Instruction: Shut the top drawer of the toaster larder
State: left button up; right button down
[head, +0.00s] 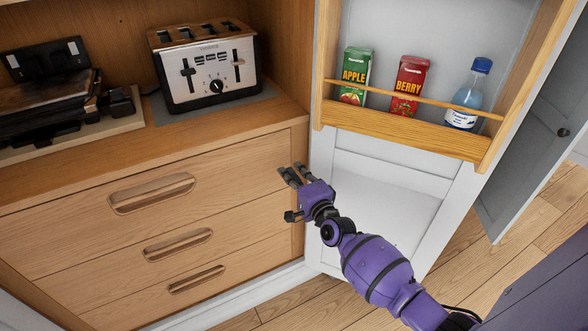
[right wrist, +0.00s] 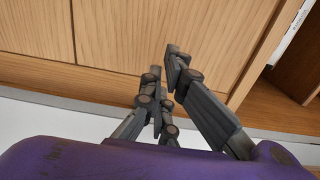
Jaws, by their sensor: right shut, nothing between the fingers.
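The toaster larder is a wooden cabinet with a toaster (head: 207,66) on its counter. Below the counter are three drawers with recessed handles. The top drawer (head: 235,165) is the tallest; its front looks flush or nearly flush with the cabinet, and I see no clear gap. My right gripper (head: 290,176) is in front of the top drawer's right end, close to its front; I cannot tell whether it touches. Its fingers are shut and empty. In the right wrist view the fingers (right wrist: 165,68) point at wooden fronts (right wrist: 115,35). My left gripper is not in view.
The open larder door (head: 385,180) stands right of my gripper. A dark appliance (head: 60,95) sits on the counter's left. Wooden floor is clear below.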

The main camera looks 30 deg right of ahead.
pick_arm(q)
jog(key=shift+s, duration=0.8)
pick_arm(e)
jog(key=s, duration=1.1)
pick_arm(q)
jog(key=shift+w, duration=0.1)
